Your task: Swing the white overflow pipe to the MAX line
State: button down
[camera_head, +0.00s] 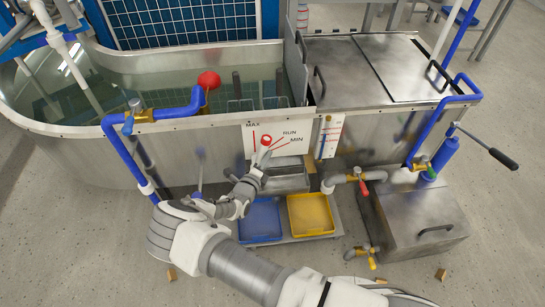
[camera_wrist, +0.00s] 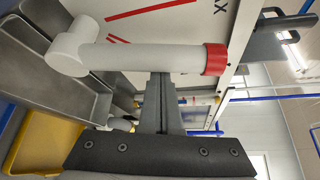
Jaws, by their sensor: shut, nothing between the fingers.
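The white overflow pipe (camera_wrist: 140,57) has a white elbow at one end and a red ring at its tip. In the head view its red tip (camera_head: 266,140) points up and stands a little right of the red MAX line (camera_head: 254,138) on the white panel. The RUN and MIN marks are to its right. My gripper (camera_wrist: 163,82) is shut and empty, its fingertips right beside the pipe's middle. I cannot tell whether they touch it. In the head view my wrist hides the pipe's lower part.
The white level panel (camera_head: 300,145) is on the steel tank front. A blue pipe (camera_head: 165,115) with a red ball stands left. Below are a blue tray (camera_head: 261,236) and a yellow tray (camera_head: 311,232). Grey pipes with valves (camera_head: 362,184) are to the right.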

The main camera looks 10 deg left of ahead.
jog(key=shift+s+a+r, duration=0.15)
jog(key=shift+a, duration=0.4)
jog(key=shift+s+a+r, duration=0.1)
jog(key=shift+s+a, duration=0.05)
jog(key=shift+a, duration=0.4)
jog(key=shift+d, duration=0.15)
